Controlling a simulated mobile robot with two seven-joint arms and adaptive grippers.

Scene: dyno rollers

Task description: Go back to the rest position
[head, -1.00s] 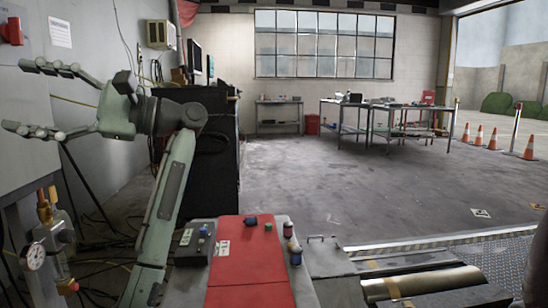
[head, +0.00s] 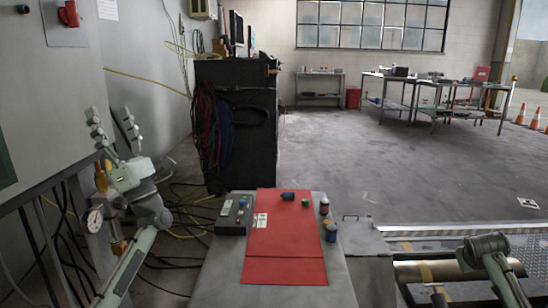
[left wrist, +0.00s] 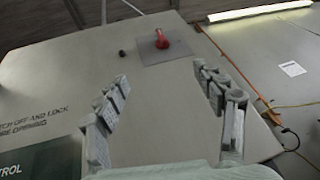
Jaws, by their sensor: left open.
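My left gripper (head: 112,133) is open and empty at the left of the head view, with its fingers pointing up. It is in front of the grey cabinet and left of the bench. In the left wrist view its two spread fingers (left wrist: 168,100) face the grey cabinet panel (left wrist: 170,105), with nothing between them. Part of my right arm (head: 485,250) shows at the lower right of the head view, over the rollers. Its gripper is out of the picture.
A grey bench with a red mat (head: 285,245) holds small cans (head: 331,232) and a control box (head: 234,215). A gauge (head: 94,221) stands close to my left arm. A black cabinet (head: 235,130) is behind. A red switch (left wrist: 161,40) is on the panel. Open floor lies beyond.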

